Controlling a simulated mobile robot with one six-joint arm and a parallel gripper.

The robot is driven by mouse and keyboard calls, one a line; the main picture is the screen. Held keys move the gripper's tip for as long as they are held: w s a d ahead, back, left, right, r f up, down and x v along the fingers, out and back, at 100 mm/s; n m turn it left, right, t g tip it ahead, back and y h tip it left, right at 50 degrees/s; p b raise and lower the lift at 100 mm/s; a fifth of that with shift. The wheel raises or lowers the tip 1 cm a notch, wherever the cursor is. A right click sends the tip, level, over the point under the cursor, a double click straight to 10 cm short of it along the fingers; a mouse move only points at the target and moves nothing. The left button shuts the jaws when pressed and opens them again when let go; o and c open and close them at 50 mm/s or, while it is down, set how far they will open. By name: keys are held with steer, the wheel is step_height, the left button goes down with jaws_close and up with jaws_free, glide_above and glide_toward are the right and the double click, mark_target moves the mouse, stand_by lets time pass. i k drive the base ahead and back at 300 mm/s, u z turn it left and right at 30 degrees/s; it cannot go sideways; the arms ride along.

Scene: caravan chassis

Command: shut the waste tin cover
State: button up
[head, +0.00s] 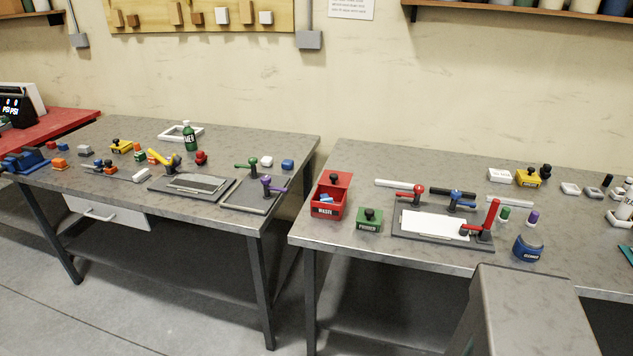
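The red waste tin (327,211), labelled "WASTE", stands at the left end of the right workbench, near its front left corner. Its red cover (344,180) shows at the rear of the tin, raised off the opening, with a dark knob on it. The tin's mouth is uncovered, and small blue and white items (326,198) show inside. My gripper is not in view.
Further right is a grey fixture plate (400,229) with coloured clamps. A gap separates the right workbench (345,245) from the left one (235,222). A grey block-like surface (530,300) fills the lower right foreground.

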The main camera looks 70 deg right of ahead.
mark_target(336, 175)
steer(key=u, duration=1.05)
steer(key=k, duration=1.25)
steer(key=z, duration=1.05)
